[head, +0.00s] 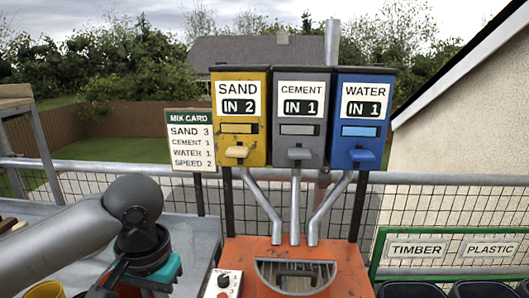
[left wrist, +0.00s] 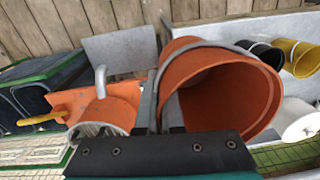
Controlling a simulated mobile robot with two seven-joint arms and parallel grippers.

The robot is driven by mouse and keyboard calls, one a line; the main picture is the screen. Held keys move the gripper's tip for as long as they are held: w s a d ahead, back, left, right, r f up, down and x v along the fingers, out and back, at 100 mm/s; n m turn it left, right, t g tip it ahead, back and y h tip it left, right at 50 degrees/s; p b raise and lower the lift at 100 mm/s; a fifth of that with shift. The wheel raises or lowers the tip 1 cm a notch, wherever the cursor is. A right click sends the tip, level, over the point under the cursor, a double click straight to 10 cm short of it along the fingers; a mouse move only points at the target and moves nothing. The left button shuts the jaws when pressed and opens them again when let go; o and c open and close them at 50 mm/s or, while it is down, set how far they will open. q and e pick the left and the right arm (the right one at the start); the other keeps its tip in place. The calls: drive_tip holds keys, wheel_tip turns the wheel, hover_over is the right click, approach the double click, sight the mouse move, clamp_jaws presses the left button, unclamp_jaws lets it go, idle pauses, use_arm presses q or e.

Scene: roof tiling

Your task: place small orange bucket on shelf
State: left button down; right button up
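The small orange bucket (left wrist: 205,75) fills the middle right of the left wrist view, its open mouth facing the camera and a grey band or handle along its rim. My left gripper (left wrist: 160,98) has its two narrow fingers at the bucket's near left rim, one apparently inside the mouth and one outside, and seems shut on the wall. In the head view my left gripper (head: 152,272) points down at the lower left; its fingertips and the bucket are hidden there. A shelf-like wooden top (head: 14,102) stands at the left edge. My right gripper is in neither view.
An orange mixer (head: 250,255) stands under the sand, cement and water hoppers (head: 298,105). A yellow bucket (left wrist: 303,58) and a black one (left wrist: 268,54) stand on a grey surface. Timber and plastic bins (head: 450,248) are at right. A mesh railing (head: 440,205) runs behind.

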use_arm(q)
drive_tip(key=shift+s+d+f+n+b, duration=0.1)
drive_tip(key=shift+s+d+n, duration=0.15)
drive_tip(key=shift+s, duration=0.2)
drive_tip(key=shift+s+d+n+b, duration=0.15)
drive_tip(key=shift+s+n, duration=0.15)
drive_tip(key=shift+s, duration=0.1)
drive_tip(key=shift+s+d+f+n+b, duration=0.1)
drive_tip(key=shift+s+d+n, duration=0.15)
drive_tip(key=shift+s, duration=0.2)
